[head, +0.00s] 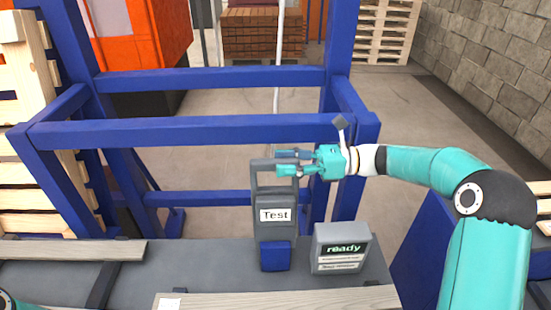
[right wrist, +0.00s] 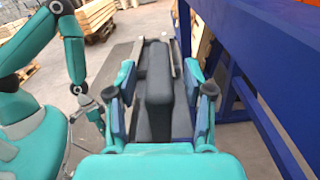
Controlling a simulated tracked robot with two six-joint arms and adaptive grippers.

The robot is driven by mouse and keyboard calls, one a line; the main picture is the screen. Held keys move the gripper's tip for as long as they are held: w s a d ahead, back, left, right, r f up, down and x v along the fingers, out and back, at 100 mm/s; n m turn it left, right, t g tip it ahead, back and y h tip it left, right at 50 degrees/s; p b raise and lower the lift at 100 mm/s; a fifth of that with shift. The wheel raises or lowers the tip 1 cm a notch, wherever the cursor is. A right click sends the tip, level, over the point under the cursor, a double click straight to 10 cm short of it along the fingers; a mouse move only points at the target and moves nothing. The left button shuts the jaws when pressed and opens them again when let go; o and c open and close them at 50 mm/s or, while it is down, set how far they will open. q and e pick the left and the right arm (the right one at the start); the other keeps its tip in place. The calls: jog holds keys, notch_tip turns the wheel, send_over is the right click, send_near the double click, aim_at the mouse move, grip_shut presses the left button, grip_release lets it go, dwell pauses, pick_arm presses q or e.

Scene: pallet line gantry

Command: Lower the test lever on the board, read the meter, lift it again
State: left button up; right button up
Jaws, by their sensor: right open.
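In the right wrist view a dark grey bar (right wrist: 157,90) lies between the open fingers, with gaps on both sides. The meter (head: 341,248) is a grey box reading "ready", right of the board. My left arm shows in the right wrist view; its gripper (right wrist: 93,112) is small and unclear.
Board and meter stand on a dark grey bench (head: 210,255) with wooden slats (head: 270,300) along its front. Blue gantry beams (head: 190,130) stand close behind the lever. Pallets (head: 385,30), an orange machine (head: 160,30) and a block wall are farther back.

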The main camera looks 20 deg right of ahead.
jog(key=shift+x, duration=1.15)
grip_shut()
